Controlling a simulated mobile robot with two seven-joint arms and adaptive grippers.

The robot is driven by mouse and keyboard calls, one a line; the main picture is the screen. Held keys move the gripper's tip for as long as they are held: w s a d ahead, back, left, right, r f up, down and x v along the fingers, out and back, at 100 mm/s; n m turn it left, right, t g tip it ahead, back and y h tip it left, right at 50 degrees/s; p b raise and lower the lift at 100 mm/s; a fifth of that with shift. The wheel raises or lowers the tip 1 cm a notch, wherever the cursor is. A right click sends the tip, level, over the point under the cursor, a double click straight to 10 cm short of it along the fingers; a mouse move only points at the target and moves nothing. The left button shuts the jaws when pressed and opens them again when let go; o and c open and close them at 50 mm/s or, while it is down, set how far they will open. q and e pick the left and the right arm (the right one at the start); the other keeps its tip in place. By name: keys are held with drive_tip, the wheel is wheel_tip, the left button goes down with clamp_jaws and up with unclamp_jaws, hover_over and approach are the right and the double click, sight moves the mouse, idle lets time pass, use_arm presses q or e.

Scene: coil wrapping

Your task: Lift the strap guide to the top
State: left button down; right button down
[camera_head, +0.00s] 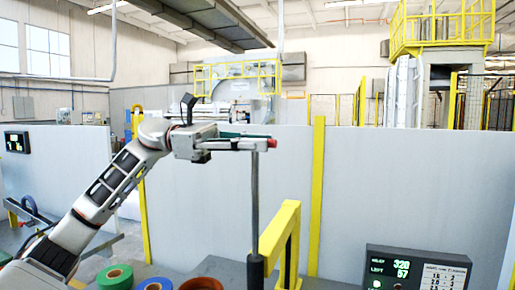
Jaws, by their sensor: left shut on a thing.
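My left arm comes in from the left, and my left gripper (225,143) is level at the upper end of a dark upright pole (255,205). The gripper is shut on the strap guide, which seems to be the small piece with a red end (271,143) at the pole's top. The fingers hide most of the guide, so its exact shape cannot be told. The pole stands upright in a thick black foot (255,272). My right gripper is not in view.
A yellow rail (280,235) stands just right of the pole. A control box (417,268) with green digits is at the lower right. A grey wall panel (400,190) closes off the back.

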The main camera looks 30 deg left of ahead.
use_arm(q)
drive_tip(key=shift+a+r, duration=0.1)
drive_tip(key=shift+r, duration=0.25)
drive_tip(key=c, duration=2)
unclamp_jaws()
drive_tip(key=shift+c, duration=0.2)
drive_tip(key=shift+f, duration=0.15)
drive_tip(key=v, duration=1.2)
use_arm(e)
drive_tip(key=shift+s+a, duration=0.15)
